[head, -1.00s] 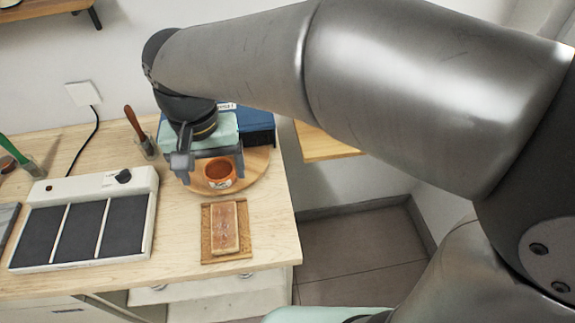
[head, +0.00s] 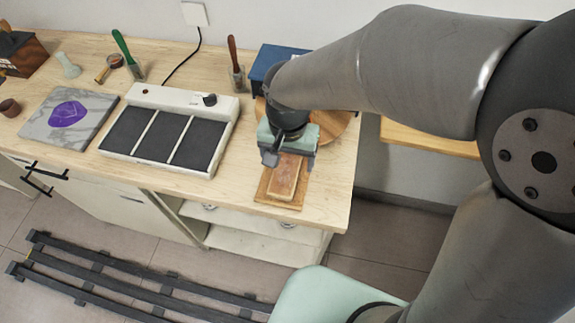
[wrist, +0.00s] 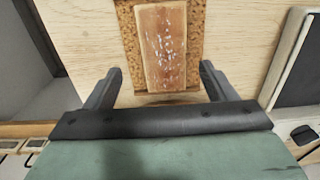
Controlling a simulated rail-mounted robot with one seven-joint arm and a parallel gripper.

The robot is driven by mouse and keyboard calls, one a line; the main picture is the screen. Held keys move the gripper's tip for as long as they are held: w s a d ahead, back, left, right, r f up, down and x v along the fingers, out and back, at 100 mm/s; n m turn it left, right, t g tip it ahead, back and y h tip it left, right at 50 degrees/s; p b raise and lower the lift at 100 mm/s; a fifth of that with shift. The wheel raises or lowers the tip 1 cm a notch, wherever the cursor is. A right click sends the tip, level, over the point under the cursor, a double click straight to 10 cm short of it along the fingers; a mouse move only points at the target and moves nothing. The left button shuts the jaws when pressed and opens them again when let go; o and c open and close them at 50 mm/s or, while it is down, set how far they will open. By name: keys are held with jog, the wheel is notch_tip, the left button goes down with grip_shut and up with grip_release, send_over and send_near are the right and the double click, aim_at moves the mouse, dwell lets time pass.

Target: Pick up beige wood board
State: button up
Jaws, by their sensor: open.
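A beige-brown, pale-flecked wood board (head: 285,180) lies flat on a slightly larger cork mat (head: 267,187) near the worktop's front right corner. In the wrist view the board (wrist: 165,45) runs lengthwise between my fingers, with cork (wrist: 128,25) showing along its sides. My gripper (head: 287,152) is over the board's far end in the head view and hides part of it. In the wrist view my gripper (wrist: 161,69) is open and empty, one finger on each side of the board's near end. I cannot tell the height gap.
A round wooden board (head: 335,124) and a blue box (head: 275,63) are behind my gripper. A white device with dark panels (head: 170,128) stands to the left. The worktop's (head: 335,185) front and right edges are close; bare wood surrounds the mat.

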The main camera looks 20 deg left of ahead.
aim_at(285, 173)
jog(key=f, duration=0.3)
jog(key=f+p, duration=0.1)
jog(key=shift+s+a+f, duration=0.25)
jog(key=shift+c, duration=0.4)
jog(key=c, duration=1)
jog(key=shift+r, duration=0.1)
